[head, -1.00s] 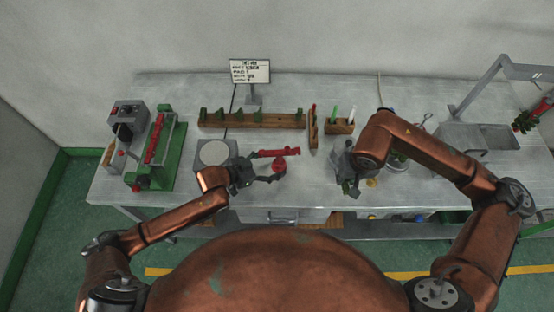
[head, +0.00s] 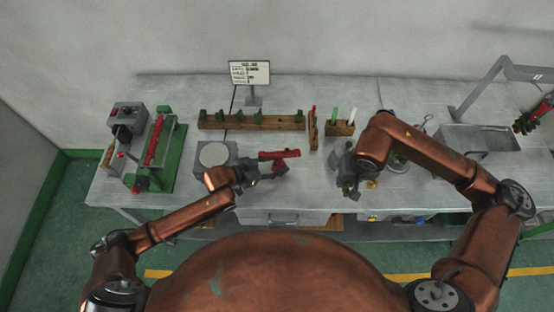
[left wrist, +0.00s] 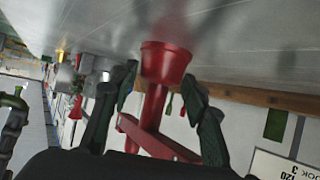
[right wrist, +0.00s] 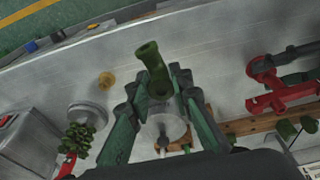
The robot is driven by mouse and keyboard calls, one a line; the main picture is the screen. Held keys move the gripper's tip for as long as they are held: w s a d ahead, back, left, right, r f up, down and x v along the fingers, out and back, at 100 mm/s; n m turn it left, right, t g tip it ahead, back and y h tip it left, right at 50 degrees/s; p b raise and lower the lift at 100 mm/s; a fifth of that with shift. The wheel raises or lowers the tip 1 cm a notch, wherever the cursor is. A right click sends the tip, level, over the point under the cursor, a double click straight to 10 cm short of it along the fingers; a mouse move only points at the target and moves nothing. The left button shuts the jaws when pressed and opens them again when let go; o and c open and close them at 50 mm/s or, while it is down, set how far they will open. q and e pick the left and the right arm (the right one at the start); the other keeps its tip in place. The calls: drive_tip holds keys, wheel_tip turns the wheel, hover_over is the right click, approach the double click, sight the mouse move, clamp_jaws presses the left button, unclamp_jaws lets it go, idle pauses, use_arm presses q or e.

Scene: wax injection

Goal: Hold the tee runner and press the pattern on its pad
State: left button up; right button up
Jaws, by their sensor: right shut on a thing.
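My right gripper (right wrist: 160,85) is shut on a dark green tubular pattern (right wrist: 152,65), which sticks out past the fingertips. In the head view my right gripper (head: 347,185) is right of the runner, apart from it. The runner also shows in the right wrist view (right wrist: 275,97). I cannot make out its pad.
A wooden rack (head: 280,122) with several green pieces stands behind the runner. A round pale plate (head: 213,154) lies to its left, with a green-framed press (head: 165,165) beyond. A pen block (head: 341,128) and a small yellow piece (head: 371,184) are near my right gripper.

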use_arm(q)
drive_tip(key=c, duration=0.4)
drive_tip(key=shift+c, duration=0.2)
use_arm(e)
drive_tip(key=w+a+r, duration=0.3)
drive_tip(key=w+a, duration=0.6)
drive_tip(key=a, duration=0.5)
wheel_tip(320, 180, up, 4)
drive_tip(key=n, duration=0.2)
hover_over(261, 152)
drive_tip(key=shift+f, duration=1.95)
